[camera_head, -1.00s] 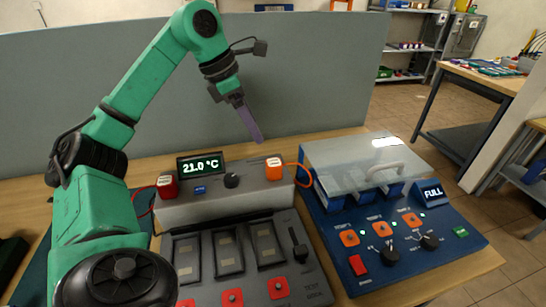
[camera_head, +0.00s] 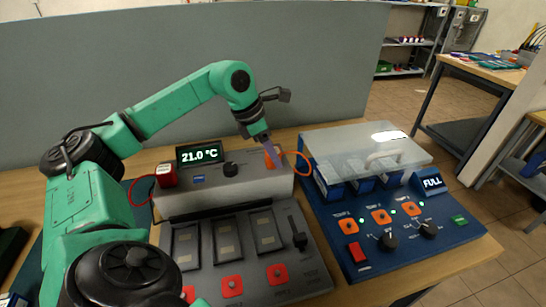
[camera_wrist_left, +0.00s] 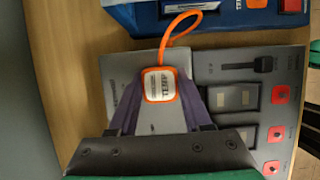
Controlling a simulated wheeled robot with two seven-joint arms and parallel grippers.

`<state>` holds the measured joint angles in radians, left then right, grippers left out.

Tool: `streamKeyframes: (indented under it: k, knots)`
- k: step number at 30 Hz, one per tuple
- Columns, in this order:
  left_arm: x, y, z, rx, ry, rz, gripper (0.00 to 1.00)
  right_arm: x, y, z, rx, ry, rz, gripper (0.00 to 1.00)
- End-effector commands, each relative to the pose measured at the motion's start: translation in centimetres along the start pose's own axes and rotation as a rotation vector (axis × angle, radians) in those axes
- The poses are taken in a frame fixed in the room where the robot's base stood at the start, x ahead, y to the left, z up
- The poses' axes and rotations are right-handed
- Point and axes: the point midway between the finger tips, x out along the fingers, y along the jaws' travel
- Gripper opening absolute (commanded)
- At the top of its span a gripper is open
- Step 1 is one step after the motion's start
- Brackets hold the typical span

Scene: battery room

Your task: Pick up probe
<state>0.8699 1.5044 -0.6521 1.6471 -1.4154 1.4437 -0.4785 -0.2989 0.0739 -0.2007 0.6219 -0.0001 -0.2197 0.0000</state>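The orange probe (camera_wrist_left: 159,84), with a white label reading TEMP and an orange looped cable, sits at the end of the grey console (camera_head: 222,190). In the head view the probe (camera_head: 269,163) is partly hidden by my left gripper (camera_head: 270,151), which points down at it. In the left wrist view my left gripper (camera_wrist_left: 164,92) is open, with one purple finger on each side of the probe. I cannot tell whether the fingers touch it. A red probe (camera_head: 166,175) with a red cable stands at the console's left end. My right gripper is not in view.
The grey test dock (camera_head: 305,272) with several slots lies in front. The blue battery unit (camera_head: 470,240) with a clear lid and a FULL display stands to the right. A grey partition (camera_head: 120,85) rises behind.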

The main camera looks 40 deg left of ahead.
Motion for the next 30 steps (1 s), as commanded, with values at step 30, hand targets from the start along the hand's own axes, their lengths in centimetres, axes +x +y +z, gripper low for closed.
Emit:
streamKeyframes:
  k: [30]
  knots:
    - [-16.2, 0.0, 6.8, 0.002, -0.006, 0.001, 0.00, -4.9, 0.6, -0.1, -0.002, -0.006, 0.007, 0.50]
